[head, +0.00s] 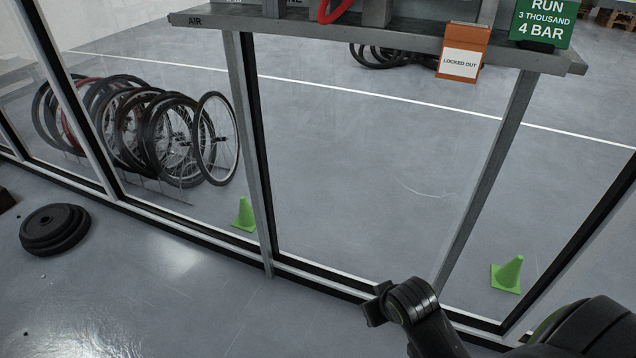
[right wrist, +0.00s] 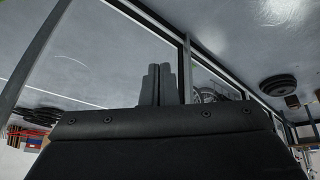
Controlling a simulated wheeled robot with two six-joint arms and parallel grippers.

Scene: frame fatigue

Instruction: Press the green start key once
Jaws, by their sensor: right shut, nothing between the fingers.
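The green start key is not visible in either view. My right gripper (right wrist: 159,84) shows in the right wrist view with its two dark fingers together and nothing between them. It points at the glazed frame and grey floor, touching nothing that I can see. In the head view, part of my dark right arm comes in from the lower right, in front of the glazing. My left gripper is in neither view.
Bicycle wheels (head: 150,130), green cones (head: 508,274) and stacked black discs (head: 54,229) stand on the floor.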

